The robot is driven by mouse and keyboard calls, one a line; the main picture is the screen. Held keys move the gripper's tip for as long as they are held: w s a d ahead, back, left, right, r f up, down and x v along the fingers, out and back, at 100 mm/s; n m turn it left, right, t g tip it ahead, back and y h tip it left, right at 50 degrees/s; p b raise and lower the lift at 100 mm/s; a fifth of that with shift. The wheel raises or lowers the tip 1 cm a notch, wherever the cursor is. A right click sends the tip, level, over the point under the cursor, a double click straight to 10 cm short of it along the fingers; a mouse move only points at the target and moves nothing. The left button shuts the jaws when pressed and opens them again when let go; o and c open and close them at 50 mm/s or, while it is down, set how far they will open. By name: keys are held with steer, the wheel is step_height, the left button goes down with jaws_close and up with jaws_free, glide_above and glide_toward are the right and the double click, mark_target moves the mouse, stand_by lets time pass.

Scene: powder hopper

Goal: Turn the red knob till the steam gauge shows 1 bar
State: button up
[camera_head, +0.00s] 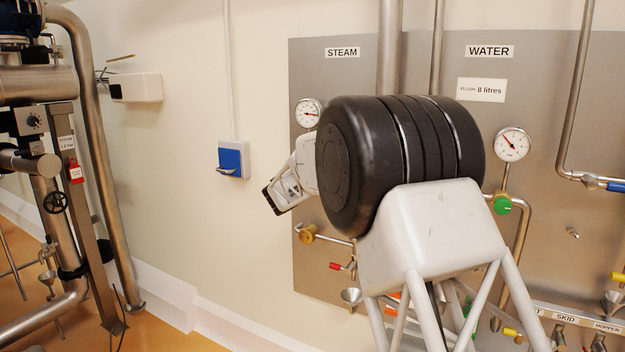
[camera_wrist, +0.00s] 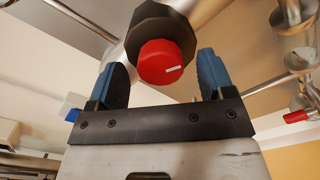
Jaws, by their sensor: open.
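The red knob (camera_wrist: 163,62) with a white pointer line shows in the wrist view, in front of a dark collar. My gripper (camera_wrist: 160,72) is open, one blue finger on each side of the knob, with gaps between. In the head view my gripper's end is mostly hidden behind my arm, and the red knob is hidden there. The steam gauge (camera_head: 308,113) is in the head view, under the STEAM label (camera_head: 342,53), partly cut by my arm. Its needle is too small to read surely.
The water gauge (camera_head: 513,144) and a green knob (camera_head: 502,204) are on the panel at right. A small red-handled valve (camera_head: 337,266) and a brass fitting (camera_head: 307,233) sit below the steam gauge. A blue switch box (camera_head: 232,160) is on the wall at left.

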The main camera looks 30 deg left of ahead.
steer(key=shift+w, duration=0.65)
steer(key=shift+c, duration=0.2)
steer(key=c, duration=0.9)
steer(key=shift+n, duration=0.4)
steer(key=shift+a+n, duration=0.15)
steer(key=shift+n, duration=3.85)
